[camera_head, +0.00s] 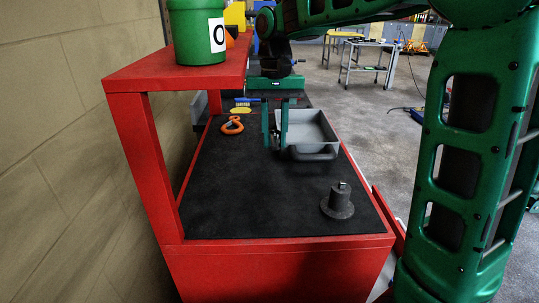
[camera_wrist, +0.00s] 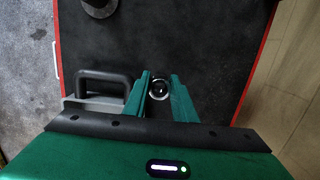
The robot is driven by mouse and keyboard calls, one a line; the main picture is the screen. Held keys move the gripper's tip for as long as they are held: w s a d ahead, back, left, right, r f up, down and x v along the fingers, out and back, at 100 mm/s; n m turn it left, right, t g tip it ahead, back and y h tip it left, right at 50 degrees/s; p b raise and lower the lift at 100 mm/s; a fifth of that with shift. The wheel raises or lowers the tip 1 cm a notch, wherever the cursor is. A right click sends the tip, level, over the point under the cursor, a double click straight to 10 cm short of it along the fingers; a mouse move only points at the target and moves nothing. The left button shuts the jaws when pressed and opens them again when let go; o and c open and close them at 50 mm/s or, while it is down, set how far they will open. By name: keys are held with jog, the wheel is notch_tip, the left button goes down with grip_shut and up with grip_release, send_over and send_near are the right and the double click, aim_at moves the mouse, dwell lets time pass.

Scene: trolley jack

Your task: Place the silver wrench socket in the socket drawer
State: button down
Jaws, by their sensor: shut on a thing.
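The silver wrench socket (camera_wrist: 158,89) shows as a round metal ring with a dark centre in the wrist view. It sits between the two green fingers of my gripper (camera_wrist: 160,82), which is shut on it. In the head view my gripper (camera_head: 275,143) points down over the black mat, just left of the grey drawer; the socket is hard to make out there. The socket drawer (camera_head: 312,131) is an open grey tray with a dark handle at its near side. Its handle (camera_wrist: 104,80) also shows left of my fingers in the wrist view.
A dark flanged cylinder (camera_head: 338,203) stands on the mat (camera_head: 250,195) near the front right. An orange hook (camera_head: 232,126) lies at the left. A red shelf (camera_head: 150,70) bearing a green container (camera_head: 194,35) overhangs the left side. The mat's front middle is clear.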

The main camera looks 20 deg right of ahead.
aim_at(275, 178)
notch_tip(275, 178, down, 9)
jog(key=shift+d, duration=0.1)
dwell(0.4)
jog(key=c, duration=1.5)
grip_release()
jog(key=shift+f, duration=0.1)
jog(key=shift+o, duration=0.2)
